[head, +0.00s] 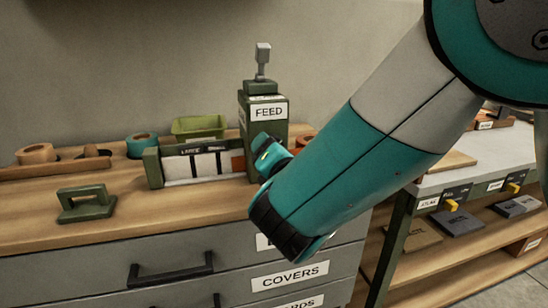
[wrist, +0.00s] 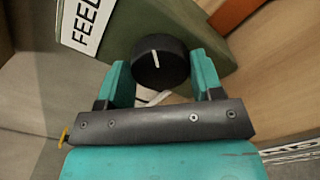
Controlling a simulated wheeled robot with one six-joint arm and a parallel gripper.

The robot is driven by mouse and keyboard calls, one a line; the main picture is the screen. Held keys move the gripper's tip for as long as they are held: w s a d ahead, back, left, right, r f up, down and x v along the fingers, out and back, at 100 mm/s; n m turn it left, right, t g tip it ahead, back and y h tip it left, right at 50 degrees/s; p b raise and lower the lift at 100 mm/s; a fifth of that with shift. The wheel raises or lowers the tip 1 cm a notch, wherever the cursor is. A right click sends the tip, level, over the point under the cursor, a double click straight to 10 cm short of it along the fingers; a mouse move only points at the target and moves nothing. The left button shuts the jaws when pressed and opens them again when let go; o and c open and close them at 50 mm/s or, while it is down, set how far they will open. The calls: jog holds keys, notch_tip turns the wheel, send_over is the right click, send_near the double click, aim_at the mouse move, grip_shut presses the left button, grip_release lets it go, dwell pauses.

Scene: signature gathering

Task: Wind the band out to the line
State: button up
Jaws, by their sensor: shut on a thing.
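The green feed box (head: 266,104), labelled FEED, stands on the wooden counter with a grey lever on top. A green frame (head: 153,168) to its left holds a pale band (head: 180,167) with dark upright bars and an orange part at its right end. I cannot tell which mark is the line. In the wrist view, a round black knob (wrist: 160,62) with a white pointer mark sits on the green box. My gripper (wrist: 163,75) has one teal finger on each side of the knob and is shut on it. In the head view, my gripper (head: 270,157) hides the knob.
A green block with a handle (head: 86,203) lies at the front left of the counter. Tape rolls (head: 142,146) and a green bin (head: 199,126) stand behind. Labelled drawers (head: 290,275) are below. A second bench (head: 450,179) stands at right.

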jog(key=m+b, duration=0.3)
jog(key=m, duration=0.2)
jog(key=shift+f+m, duration=0.15)
jog(key=shift+m, duration=0.15)
jog(key=m+b, duration=0.4)
jog(key=m, duration=0.1)
jog(key=m+b, duration=0.6)
jog(key=shift+d+f+m, duration=0.1)
jog(key=shift+m, duration=0.3)
jog(key=m+b, duration=0.4)
jog(key=shift+m, duration=0.3)
jog(key=shift+r, duration=0.2)
jog(key=o, duration=0.9)
jog(key=shift+s, duration=0.1)
